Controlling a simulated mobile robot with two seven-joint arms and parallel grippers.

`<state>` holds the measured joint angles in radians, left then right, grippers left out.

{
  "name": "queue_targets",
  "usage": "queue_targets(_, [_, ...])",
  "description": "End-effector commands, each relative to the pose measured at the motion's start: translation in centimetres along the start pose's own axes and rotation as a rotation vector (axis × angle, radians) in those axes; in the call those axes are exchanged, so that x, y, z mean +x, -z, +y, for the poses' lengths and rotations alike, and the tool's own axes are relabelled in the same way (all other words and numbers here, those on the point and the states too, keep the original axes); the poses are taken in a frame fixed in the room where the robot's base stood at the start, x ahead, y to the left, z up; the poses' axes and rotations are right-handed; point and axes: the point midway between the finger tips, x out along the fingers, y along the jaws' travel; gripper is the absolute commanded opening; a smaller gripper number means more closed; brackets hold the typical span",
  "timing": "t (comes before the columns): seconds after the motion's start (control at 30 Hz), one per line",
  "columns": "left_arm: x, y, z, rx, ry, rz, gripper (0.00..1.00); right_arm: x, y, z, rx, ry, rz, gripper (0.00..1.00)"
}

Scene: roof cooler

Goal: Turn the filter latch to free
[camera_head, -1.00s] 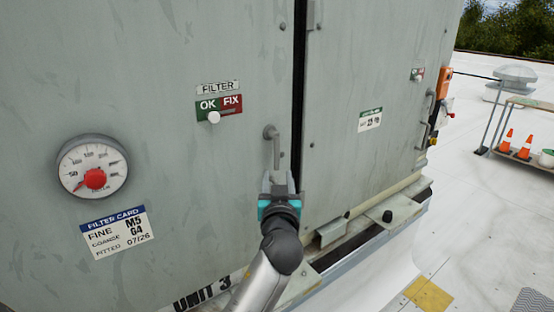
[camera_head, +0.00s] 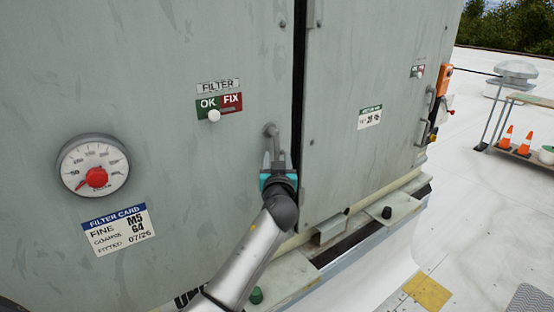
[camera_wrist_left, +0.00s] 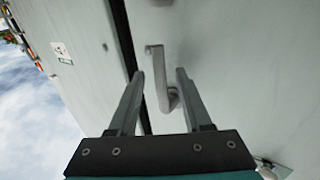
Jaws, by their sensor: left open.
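The filter latch (camera_head: 271,131) is a grey bent handle on the left panel, close to the dark door gap. Its pivot is at the top and its arm hangs down. My left gripper (camera_head: 274,158) is just below the pivot, its fingers up and over the lower part of the handle. In the left wrist view the latch (camera_wrist_left: 161,78) shows between the two open fingers (camera_wrist_left: 160,73), one on each side, with a gap to each. I cannot tell how deep the handle sits between them. My right gripper is not in view.
A pressure gauge (camera_head: 93,165) and a filter card (camera_head: 118,229) are further left. A ledge (camera_head: 384,210) runs below the right door. Orange cones (camera_head: 506,136) stand on a cart at far right.

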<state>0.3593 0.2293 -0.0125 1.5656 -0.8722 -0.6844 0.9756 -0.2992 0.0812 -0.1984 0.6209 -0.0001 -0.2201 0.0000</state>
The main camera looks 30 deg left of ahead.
Motion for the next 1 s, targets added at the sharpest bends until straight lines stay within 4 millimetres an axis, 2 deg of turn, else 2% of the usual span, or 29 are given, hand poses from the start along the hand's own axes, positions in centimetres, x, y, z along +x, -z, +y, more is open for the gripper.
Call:
queue_targets(0.07, [-0.01, 0.0, -0.01, 0.0, 0.0, 0.0, 0.48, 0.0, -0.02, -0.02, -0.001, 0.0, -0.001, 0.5])
queue_targets(0.5, [-0.03, -0.02, -0.01, 0.0, 0.0, -0.001, 0.0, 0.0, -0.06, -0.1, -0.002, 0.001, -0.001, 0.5])
queue_targets(1.0, [-0.04, -0.05, -0.01, 0.0, 0.0, -0.001, 0.0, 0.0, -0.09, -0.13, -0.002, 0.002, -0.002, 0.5])
